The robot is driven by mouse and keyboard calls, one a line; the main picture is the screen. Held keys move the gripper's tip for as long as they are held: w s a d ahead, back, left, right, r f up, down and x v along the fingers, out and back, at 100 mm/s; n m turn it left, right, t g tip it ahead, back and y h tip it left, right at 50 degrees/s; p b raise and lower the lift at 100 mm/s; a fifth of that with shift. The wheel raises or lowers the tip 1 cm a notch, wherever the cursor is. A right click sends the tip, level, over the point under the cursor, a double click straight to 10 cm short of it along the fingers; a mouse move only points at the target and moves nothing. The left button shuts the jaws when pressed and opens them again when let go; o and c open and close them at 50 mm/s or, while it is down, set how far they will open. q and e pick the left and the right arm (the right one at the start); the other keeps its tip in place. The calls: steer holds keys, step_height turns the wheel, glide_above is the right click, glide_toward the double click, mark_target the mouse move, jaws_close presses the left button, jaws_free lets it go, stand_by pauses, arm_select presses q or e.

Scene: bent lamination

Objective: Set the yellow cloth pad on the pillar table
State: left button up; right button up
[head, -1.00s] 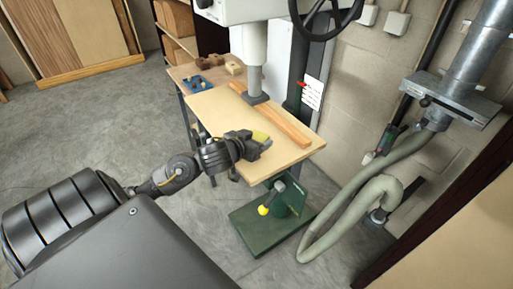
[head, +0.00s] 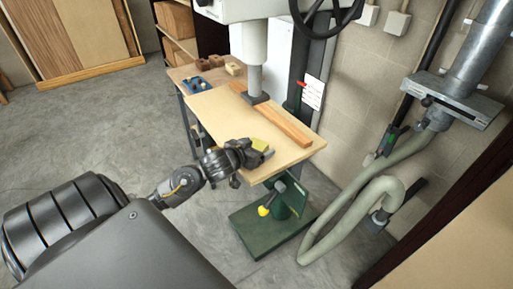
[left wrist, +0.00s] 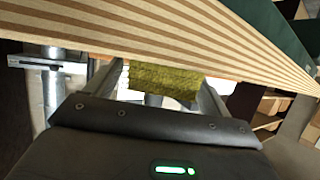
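The yellow cloth pad (head: 260,145) is at the near edge of the pillar table's pale wooden board (head: 222,108) in the head view. My left gripper (head: 258,153) is shut on the pad at that edge. In the left wrist view the pad (left wrist: 166,80) lies between the two fingers, close against the board's striped layered edge (left wrist: 150,38). Part of the pad is hidden there. I cannot tell whether the pad touches the board's top. My right gripper is not in view.
A long wooden strip (head: 285,121) lies along the board's far side. The drill column and spindle (head: 252,60) stand over the board. A green base (head: 262,232) with a yellow knob is below. A grey hose (head: 350,205) hangs at the right. The board's middle is clear.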

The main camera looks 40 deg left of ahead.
arm_select(q)
steer(key=shift+r, duration=0.25)
steer(key=shift+s, duration=0.35)
steer(key=v, duration=0.7)
steer(key=shift+s+r, duration=0.1)
steer(key=shift+s, duration=0.15)
steer(key=p+v, duration=0.3)
steer(key=p, duration=0.1)
steer(key=shift+s+r, duration=0.25)
steer(key=shift+s, duration=0.1)
